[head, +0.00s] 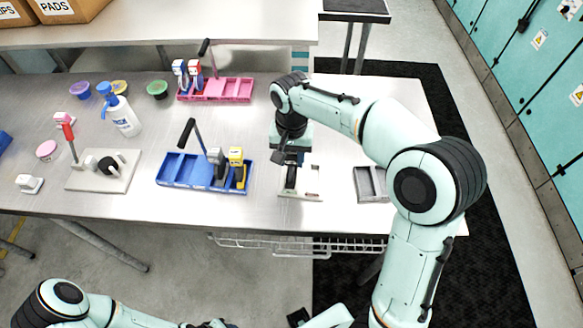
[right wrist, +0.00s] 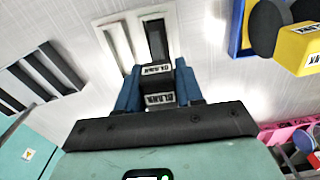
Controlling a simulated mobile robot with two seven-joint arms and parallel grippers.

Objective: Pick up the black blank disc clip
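The black blank disc clip (right wrist: 157,85) is a dark block with white BLANK labels, between the two blue fingers of my right gripper (right wrist: 158,92) in the right wrist view. The fingers lie against both its sides, so the gripper looks shut on it. In the head view my right gripper (head: 287,155) points down over a white holder (head: 303,196). A dark part (head: 291,178) shows below it at the holder's left slot. I cannot tell whether the clip is still seated or lifted. My left arm is at the bottom left of the head view; its gripper is mostly cut off.
A blue tray (head: 176,181) with grey and yellow clips stands left of the holder. A grey slotted tray (head: 365,183) lies to its right, near my right arm. A pink tray (head: 232,97), a white bottle (head: 123,116) and a grey plate (head: 85,182) stand farther left.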

